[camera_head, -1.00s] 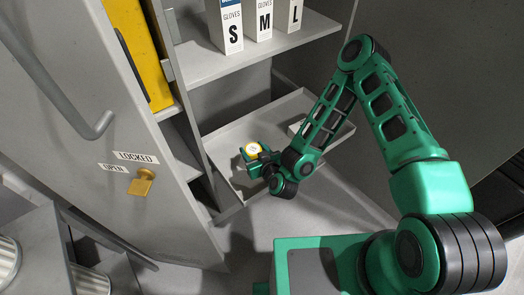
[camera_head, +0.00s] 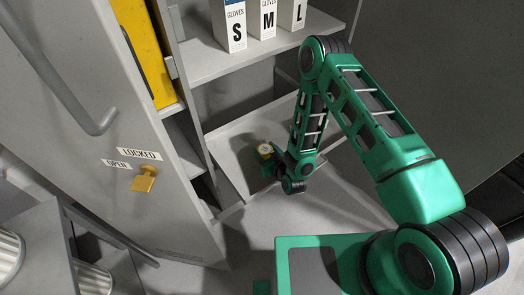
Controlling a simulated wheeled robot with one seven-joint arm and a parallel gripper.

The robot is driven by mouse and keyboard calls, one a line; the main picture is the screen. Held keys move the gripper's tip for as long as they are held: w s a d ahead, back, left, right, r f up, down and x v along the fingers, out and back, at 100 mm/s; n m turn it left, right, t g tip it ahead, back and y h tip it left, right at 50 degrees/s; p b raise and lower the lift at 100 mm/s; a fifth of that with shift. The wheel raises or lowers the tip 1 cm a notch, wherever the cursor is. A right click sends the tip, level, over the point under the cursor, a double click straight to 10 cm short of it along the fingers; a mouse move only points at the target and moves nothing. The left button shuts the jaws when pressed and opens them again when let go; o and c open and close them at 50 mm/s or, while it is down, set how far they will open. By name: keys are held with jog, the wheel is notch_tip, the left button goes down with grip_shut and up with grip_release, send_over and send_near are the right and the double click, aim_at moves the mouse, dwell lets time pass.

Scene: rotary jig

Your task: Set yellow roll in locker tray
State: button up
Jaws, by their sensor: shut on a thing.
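The yellow roll (camera_head: 265,149) is a small round piece with a pale centre, low in the open locker. My gripper (camera_head: 266,158) is shut on it, over the locker tray (camera_head: 228,155). The tray is a shallow grey pan with a low rim at the locker's bottom. My arm comes in from the right and hides the tray's right part. I cannot tell whether the roll touches the tray floor.
Glove boxes marked S (camera_head: 231,27), M (camera_head: 264,20) and L (camera_head: 292,14) stand on the shelf (camera_head: 205,62) above. The locker door (camera_head: 75,125) with its brass latch (camera_head: 145,178) stands open at the left. The tray's left part is clear.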

jog(key=o, duration=1.5)
jog(key=shift+s+d+f, duration=0.1)
jog(key=shift+f, duration=0.2)
jog(key=shift+r, duration=0.1)
jog(key=v, duration=1.2)
jog(key=shift+r, duration=0.1)
